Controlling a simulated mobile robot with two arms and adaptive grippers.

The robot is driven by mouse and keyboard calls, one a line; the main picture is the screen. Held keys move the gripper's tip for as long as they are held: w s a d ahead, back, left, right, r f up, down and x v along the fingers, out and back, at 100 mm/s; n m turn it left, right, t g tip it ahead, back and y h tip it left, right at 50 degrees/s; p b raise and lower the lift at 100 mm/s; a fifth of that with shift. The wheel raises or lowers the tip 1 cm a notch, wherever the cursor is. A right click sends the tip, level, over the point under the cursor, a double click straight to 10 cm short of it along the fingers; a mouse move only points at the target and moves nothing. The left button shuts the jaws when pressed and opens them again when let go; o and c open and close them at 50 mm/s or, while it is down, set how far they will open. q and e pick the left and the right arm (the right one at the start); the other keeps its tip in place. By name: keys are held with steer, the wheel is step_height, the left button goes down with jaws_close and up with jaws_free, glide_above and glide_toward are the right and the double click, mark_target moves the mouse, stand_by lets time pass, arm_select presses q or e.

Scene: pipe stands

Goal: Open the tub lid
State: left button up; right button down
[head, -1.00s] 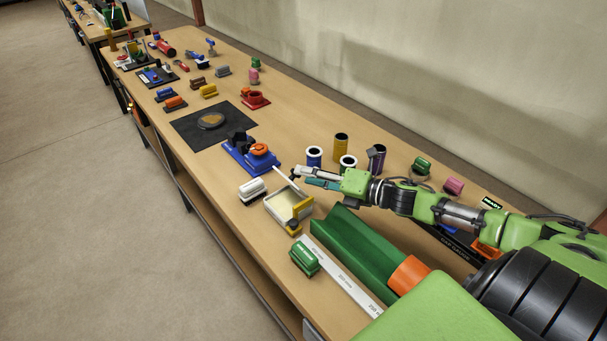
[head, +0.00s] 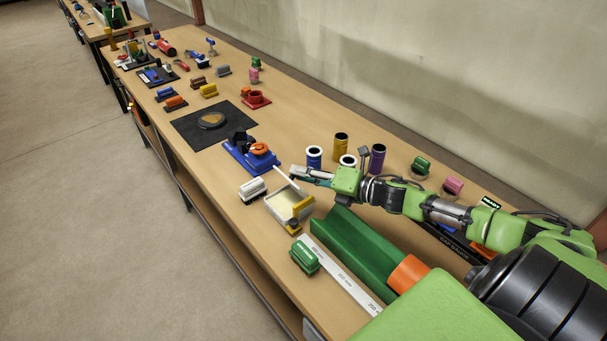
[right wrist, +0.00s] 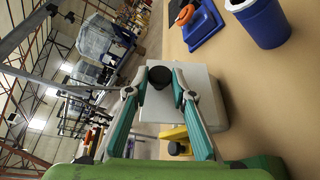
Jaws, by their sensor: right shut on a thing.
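The tub (head: 284,211) is a shallow, pale cream open box with a yellow block on its near right side, low in the middle of the head view. Its pale lid (head: 287,179) stands raised at the tub's far edge, seen almost edge-on. In the right wrist view the lid (right wrist: 200,98) is a light grey panel with a round black knob (right wrist: 159,78). My right gripper (head: 293,173) is shut on this knob; its teal fingers (right wrist: 157,90) lie on either side of it. The lid hides most of the tub in the wrist view. My left gripper is not in view.
A blue fixture with an orange ring (head: 258,150) stands just beyond the tub. A white block (head: 252,189) is close on its left. Blue-and-white (head: 314,157), yellow and purple cylinders stand behind my right gripper. A green channel (head: 352,245) lies to the right.

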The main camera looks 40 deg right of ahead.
steer(key=shift+d+f, duration=0.1)
steer(key=shift+w+d+f+m+t+y+b, duration=0.1)
steer(key=shift+d+m+t+y+b, duration=0.2)
steer(key=shift+d+m+b, duration=0.7)
steer(key=shift+w+d+f+m+t+y+b, duration=0.1)
steer(key=shift+d+m+t+y+b, duration=0.4)
steer(key=shift+d+m+b, duration=1.3)
steer(key=shift+a+b, duration=0.3)
steer(key=shift+a, duration=0.15)
steer(key=c, duration=1.8)
jaws_free()
steer(key=shift+o, duration=0.2)
